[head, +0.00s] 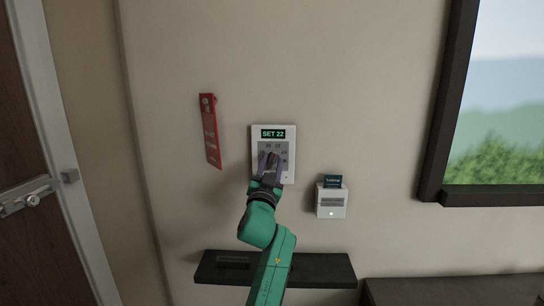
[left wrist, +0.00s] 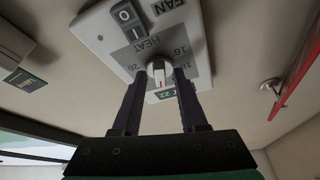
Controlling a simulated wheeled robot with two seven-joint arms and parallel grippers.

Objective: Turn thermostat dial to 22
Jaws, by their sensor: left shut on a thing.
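The white thermostat (head: 288,175) is on the wall, and its green display (head: 273,133) reads "SET 22". My left gripper (head: 270,156) reaches up to the thermostat's face and covers the dial in the head view. In the left wrist view the white dial (left wrist: 158,74) sits between the two dark fingers of my left gripper (left wrist: 160,78), which is shut on it. The thermostat (left wrist: 93,27) appears upside down there, with FAN and HEAT labels, and part of the display (left wrist: 165,94) shows 22. My right gripper is not in view.
A red door hanger (head: 210,132) hangs left of the thermostat. A white card holder (head: 331,202) with a dark card is on the wall to the lower right. A dark shelf (head: 325,269) lies below my arm. A door (head: 22,150) stands at far left.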

